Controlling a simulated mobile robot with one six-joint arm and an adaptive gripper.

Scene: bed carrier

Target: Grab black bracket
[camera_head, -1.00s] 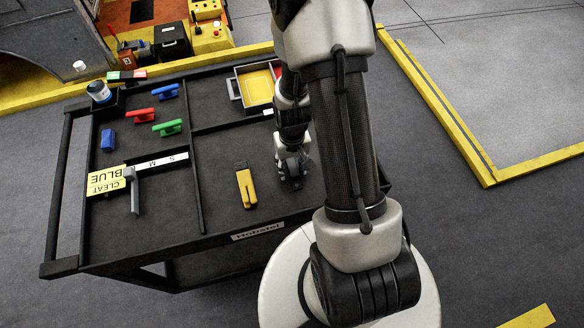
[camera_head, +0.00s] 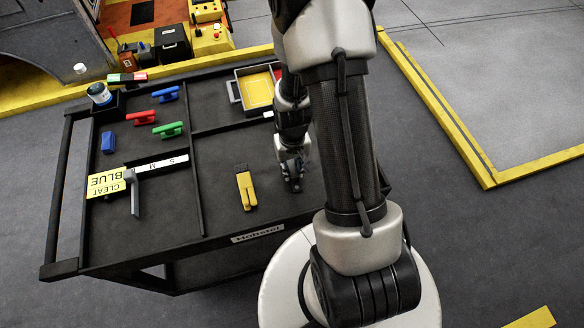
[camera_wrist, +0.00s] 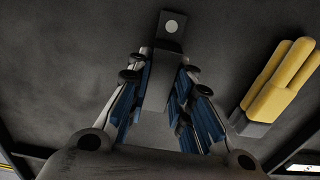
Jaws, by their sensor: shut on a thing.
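The black bracket (camera_wrist: 171,33) shows in the wrist view as a dark flat piece with a round pale hole at its far end. Its near part is between the fingers of my gripper (camera_wrist: 160,95), which is shut on it. The blue finger pads lie along both sides of it. In the head view my gripper (camera_head: 292,172) is low over the right part of the cart's dark top, and the arm hides much around it. The bracket is too small and dark there to make out clearly. I cannot tell whether it touches the cart top.
A yellow clamp-like tool (camera_head: 246,188) lies just left of my gripper and shows in the wrist view (camera_wrist: 280,80). Red, green and blue cleats (camera_head: 168,129) lie in the left compartment. A yellow tray (camera_head: 257,88) stands behind. A raised divider (camera_head: 192,165) splits the cart top.

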